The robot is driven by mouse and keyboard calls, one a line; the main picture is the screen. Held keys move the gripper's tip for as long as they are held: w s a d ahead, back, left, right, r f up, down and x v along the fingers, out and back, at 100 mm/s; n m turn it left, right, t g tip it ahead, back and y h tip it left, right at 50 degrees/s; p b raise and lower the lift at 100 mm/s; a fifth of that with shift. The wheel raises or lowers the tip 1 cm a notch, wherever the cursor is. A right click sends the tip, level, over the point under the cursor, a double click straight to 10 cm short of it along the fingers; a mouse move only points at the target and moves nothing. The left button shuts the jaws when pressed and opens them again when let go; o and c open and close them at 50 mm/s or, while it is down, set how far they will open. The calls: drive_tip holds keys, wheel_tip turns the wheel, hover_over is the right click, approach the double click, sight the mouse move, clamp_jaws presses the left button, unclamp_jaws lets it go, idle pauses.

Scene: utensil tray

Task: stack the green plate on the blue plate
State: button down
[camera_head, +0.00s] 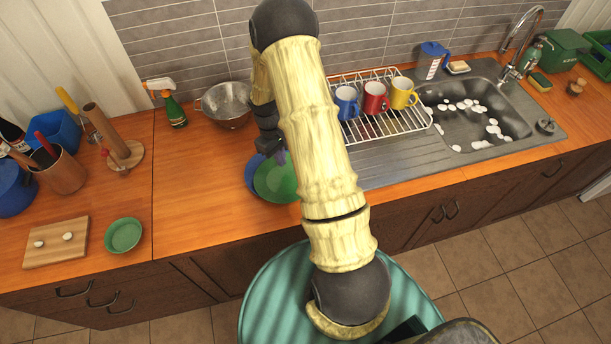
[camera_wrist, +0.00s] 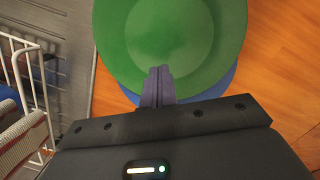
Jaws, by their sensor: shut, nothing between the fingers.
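The green plate (camera_head: 277,181) lies over the blue plate (camera_head: 250,174) on the wooden counter, offset so that a blue strip shows at its left in the head view. In the wrist view the green plate (camera_wrist: 172,40) covers most of the blue plate (camera_wrist: 222,88), whose rim shows along the near and right side. My gripper (camera_wrist: 158,72) is shut and empty, its fingertips over the near part of the green plate. In the head view my gripper (camera_head: 278,157) is partly hidden by my arm. Whether the fingertips touch the plate cannot be told.
A wire rack (camera_head: 385,115) with blue, red and yellow mugs stands right of the plates, by the sink (camera_head: 478,120). A metal colander (camera_head: 226,104) and spray bottle (camera_head: 173,110) stand behind. A small green bowl (camera_head: 123,236) is at left. Counter left of the plates is clear.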

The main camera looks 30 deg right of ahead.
drive_tip(key=s+d+p, duration=0.1)
drive_tip(key=s, duration=0.2)
drive_tip(key=s+d+p, duration=0.1)
drive_tip(key=s, duration=0.2)
drive_tip(key=s+d+p, duration=0.1)
drive_tip(key=s+p, duration=0.1)
drive_tip(key=s, duration=0.1)
drive_tip(key=shift+s+r, duration=0.1)
drive_tip(key=shift+s, duration=0.2)
drive_tip(key=shift+w+f, duration=0.1)
drive_tip(key=shift+f, duration=0.8)
drive_tip(key=w, duration=0.1)
drive_tip(key=w+a+b, duration=0.1)
drive_tip(key=w, duration=0.3)
drive_tip(key=shift+w+a, duration=0.15)
drive_tip(key=shift+a, duration=0.2)
drive_tip(key=shift+r, duration=0.1)
drive_tip(key=shift+r+p, duration=0.35)
drive_tip(key=shift+r, duration=0.3)
